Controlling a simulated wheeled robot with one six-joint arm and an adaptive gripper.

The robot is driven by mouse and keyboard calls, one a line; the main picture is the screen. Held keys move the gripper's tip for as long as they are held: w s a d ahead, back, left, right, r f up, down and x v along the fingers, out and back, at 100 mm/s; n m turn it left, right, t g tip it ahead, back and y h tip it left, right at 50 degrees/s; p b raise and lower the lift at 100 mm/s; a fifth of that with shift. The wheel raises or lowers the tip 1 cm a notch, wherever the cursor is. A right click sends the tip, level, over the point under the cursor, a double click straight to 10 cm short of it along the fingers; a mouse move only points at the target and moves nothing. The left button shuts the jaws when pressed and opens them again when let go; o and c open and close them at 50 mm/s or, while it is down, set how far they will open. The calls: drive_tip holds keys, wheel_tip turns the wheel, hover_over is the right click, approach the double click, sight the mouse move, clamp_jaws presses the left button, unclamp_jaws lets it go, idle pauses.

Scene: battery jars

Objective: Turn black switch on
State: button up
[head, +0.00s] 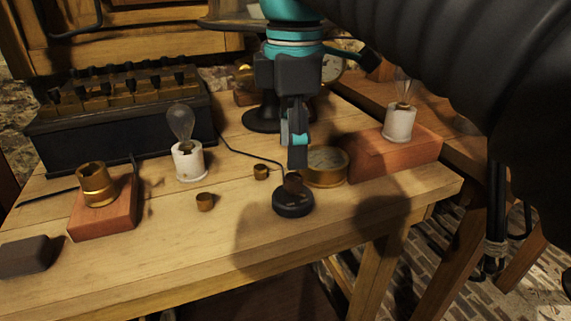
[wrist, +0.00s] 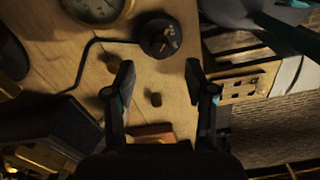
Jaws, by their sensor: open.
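The black switch (head: 293,201) is a round black base with a dark brown knob, standing on the wooden table near its front edge. In the wrist view the switch (wrist: 160,37) lies beyond the fingertips, near the top middle. A black cord runs toward it. My gripper (head: 297,160) points down above and just behind the switch in the head view, apart from it as far as I can see. In the wrist view my gripper (wrist: 158,82) is open and empty, with its two fingers wide apart. The knob's on or off position cannot be told.
A brass round case (head: 326,167) sits close right of the switch. Small brass caps (head: 261,172) (head: 205,202) lie to its left. Bulbs stand in white sockets (head: 190,162) (head: 400,124). A battery box (head: 120,130) fills the back left. The table front is mostly clear.

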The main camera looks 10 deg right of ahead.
sight(292, 176)
drive_tip(key=shift+f+b, duration=0.35)
drive_tip(key=shift+f, duration=2.2)
clamp_jaws()
